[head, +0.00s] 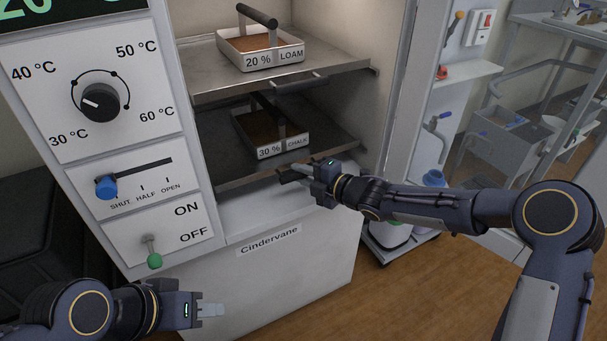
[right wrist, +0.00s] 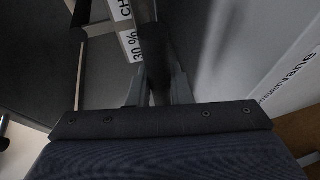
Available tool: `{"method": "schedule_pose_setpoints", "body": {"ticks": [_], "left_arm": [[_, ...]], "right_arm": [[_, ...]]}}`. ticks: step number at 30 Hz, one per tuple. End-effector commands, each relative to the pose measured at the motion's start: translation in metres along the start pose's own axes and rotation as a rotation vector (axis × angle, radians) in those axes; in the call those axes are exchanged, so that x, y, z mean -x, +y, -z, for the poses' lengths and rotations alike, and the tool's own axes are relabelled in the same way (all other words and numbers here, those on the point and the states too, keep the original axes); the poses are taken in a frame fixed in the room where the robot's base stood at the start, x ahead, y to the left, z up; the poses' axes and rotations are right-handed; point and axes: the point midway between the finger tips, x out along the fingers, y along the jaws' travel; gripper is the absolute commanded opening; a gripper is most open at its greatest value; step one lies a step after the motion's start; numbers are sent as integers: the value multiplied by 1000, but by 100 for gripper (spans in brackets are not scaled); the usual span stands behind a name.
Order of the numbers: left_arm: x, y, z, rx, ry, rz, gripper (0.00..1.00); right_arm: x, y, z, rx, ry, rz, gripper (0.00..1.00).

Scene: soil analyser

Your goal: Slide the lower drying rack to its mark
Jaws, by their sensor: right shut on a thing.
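The lower drying rack (head: 340,143) is a dark metal shelf in the open cabinet, with a tray labelled 30 % CHALK (head: 282,146) on it. My right gripper (head: 290,175) is at the rack's front edge, shut on its dark handle. In the right wrist view, the handle bar (right wrist: 154,50) runs between the fingers, with the chalk label beside it. My left gripper (head: 211,310) is low in front of the cabinet, apart from the rack; whether its fingers are shut is unclear. I cannot make out the rack's mark.
The upper rack (head: 205,84) carries a tray labelled 20 % LOAM (head: 262,62) above the lower rack. A cart with bins (head: 510,137) stands at right.

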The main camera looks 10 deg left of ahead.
Motion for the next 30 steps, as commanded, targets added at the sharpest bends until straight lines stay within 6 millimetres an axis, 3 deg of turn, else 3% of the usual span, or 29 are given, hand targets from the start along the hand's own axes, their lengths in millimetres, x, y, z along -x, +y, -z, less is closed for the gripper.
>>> {"method": "schedule_pose_setpoints", "body": {"ticks": [6, 7, 11, 21, 30], "left_arm": [[0, 0, 0, 0, 0, 0, 37], [0, 0, 0, 0, 0, 0, 37], [0, 0, 0, 0, 0, 0, 37], [1, 0, 0, 0, 0, 0, 37], [7, 3, 4, 0, 0, 0, 37]], "right_arm": [[-1, 3, -3, 1, -6, -7, 0], [-1, 4, -3, 1, -6, -7, 22], [-1, 3, -2, 1, -5, -6, 39], [4, 3, -2, 2, -4, -4, 40], [52, 4, -2, 2, -5, -3, 40]]}}
